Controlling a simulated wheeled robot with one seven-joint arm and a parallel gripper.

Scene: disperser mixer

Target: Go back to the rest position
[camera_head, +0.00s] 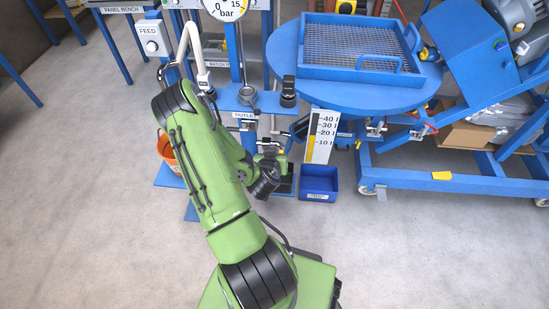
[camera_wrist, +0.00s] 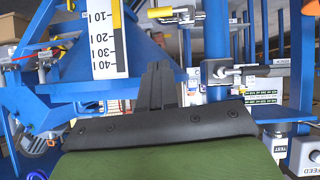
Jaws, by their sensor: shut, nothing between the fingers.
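My gripper (camera_wrist: 157,85) shows in the wrist view with its dark fingers together and nothing between them. It points towards the blue frame of the machine, near the white level scale (camera_wrist: 103,38), and looks clear of contact, though the distance is hard to judge. In the head view my green arm is bent, with its elbow up at the left and its forearm coming back down towards the outlet stand. The gripper's fingertips are hard to make out there. The same scale (camera_head: 321,133) stands just right of the wrist, below the round blue table.
The round blue table (camera_head: 287,50) carries a blue mesh tray (camera_head: 340,73). A blue bin (camera_head: 318,184) and an orange bucket (camera_head: 168,152) stand low beside the arm. The FEED box (camera_head: 152,38) is at upper left. The grey floor (camera_head: 440,250) at the front is clear.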

